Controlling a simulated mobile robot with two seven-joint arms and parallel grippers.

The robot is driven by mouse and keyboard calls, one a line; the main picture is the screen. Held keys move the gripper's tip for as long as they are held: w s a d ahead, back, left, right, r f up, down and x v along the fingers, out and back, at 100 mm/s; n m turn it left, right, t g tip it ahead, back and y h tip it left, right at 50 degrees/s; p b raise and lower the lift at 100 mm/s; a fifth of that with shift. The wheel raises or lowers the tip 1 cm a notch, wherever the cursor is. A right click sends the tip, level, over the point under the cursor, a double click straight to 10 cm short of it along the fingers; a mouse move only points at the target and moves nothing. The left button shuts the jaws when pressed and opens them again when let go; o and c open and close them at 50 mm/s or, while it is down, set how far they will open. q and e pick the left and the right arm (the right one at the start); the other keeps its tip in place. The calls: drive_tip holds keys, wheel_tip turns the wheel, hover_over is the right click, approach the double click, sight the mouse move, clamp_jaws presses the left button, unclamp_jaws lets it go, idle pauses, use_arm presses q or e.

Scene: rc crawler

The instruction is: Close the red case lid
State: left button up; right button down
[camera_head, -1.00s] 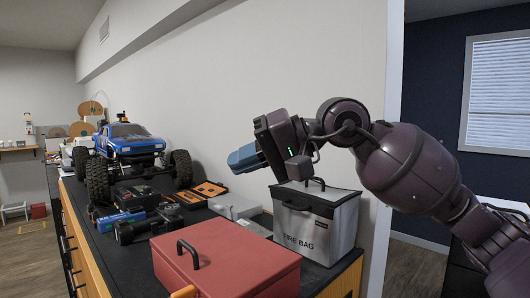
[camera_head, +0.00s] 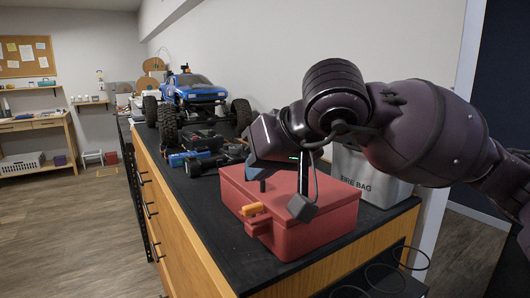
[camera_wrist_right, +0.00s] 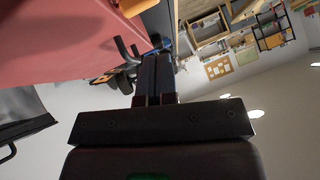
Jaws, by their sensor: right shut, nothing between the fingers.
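The red case (camera_head: 315,232) sits on the dark bench top, with its lid down over the box. I cannot tell whether the lid is fully seated. An orange latch (camera_head: 252,209) sticks out from its front side. My right gripper (camera_head: 257,175) is shut and empty at the lid, partly hidden by its own wrist; I cannot tell whether it touches. In the right wrist view, the shut fingers (camera_wrist_right: 158,65) point past the case's dark handle (camera_wrist_right: 124,48), with the red surface (camera_wrist_right: 60,42) at upper left. My left gripper is not in view.
A grey fire bag (camera_head: 372,180) stands behind the case, partly covered by my arm. A blue RC truck (camera_head: 200,92) and dark tools (camera_head: 205,142) occupy the bench farther back. The bench's front edge with drawers is at left; open floor (camera_head: 70,225) lies beyond.

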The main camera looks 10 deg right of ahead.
drive_tip(key=shift+a+f, duration=0.15)
drive_tip(key=shift+f, duration=0.15)
